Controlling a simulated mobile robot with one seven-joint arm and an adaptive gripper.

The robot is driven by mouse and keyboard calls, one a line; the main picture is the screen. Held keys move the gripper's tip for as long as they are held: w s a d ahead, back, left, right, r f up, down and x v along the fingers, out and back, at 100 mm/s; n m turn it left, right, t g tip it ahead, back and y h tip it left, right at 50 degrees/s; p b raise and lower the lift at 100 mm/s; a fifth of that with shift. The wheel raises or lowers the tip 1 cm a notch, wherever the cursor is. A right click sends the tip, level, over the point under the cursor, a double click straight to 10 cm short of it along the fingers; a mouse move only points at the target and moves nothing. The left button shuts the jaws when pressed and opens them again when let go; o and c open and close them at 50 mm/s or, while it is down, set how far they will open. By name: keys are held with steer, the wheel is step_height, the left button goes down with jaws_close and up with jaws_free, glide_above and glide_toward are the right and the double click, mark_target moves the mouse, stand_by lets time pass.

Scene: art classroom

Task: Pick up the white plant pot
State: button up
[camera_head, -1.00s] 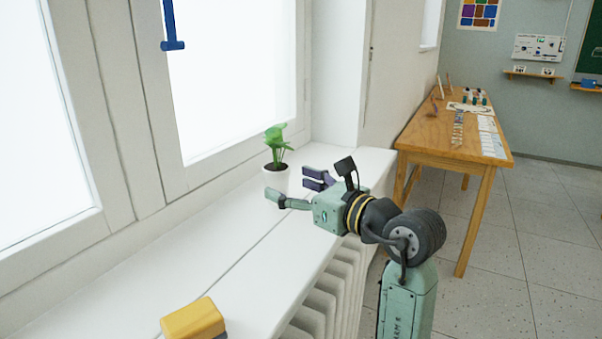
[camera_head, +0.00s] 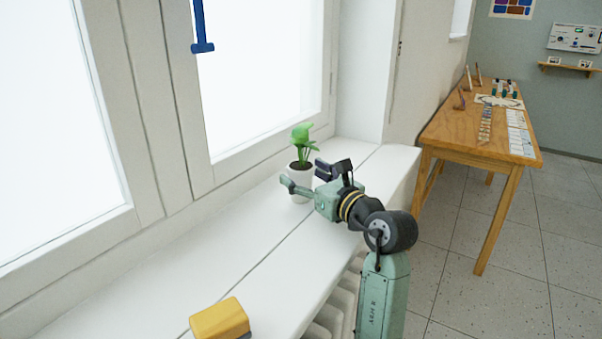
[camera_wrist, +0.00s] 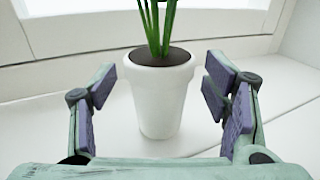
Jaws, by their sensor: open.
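The white plant pot (camera_head: 300,184) stands upright on the white windowsill (camera_head: 255,235), close to the window. It holds dark soil and a green leafy plant (camera_head: 303,140). My gripper (camera_head: 305,178) is open at the pot, partly hiding it in the head view. In the wrist view the pot (camera_wrist: 160,98) sits between the open fingers of my gripper (camera_wrist: 158,100), with a visible gap on both sides. The top of the plant is cut off there.
A yellow block-like object (camera_head: 220,320) lies on the sill at the near end. The window frame (camera_head: 150,110) rises behind the sill, with a blue handle (camera_head: 201,30). A wooden table (camera_head: 470,135) with art items stands to the right. A radiator (camera_head: 340,305) is below the sill.

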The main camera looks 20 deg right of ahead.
steer(key=shift+x, duration=0.85)
steer(key=c, duration=1.3)
steer(key=shift+c, duration=0.6)
steer(key=shift+r, duration=0.15)
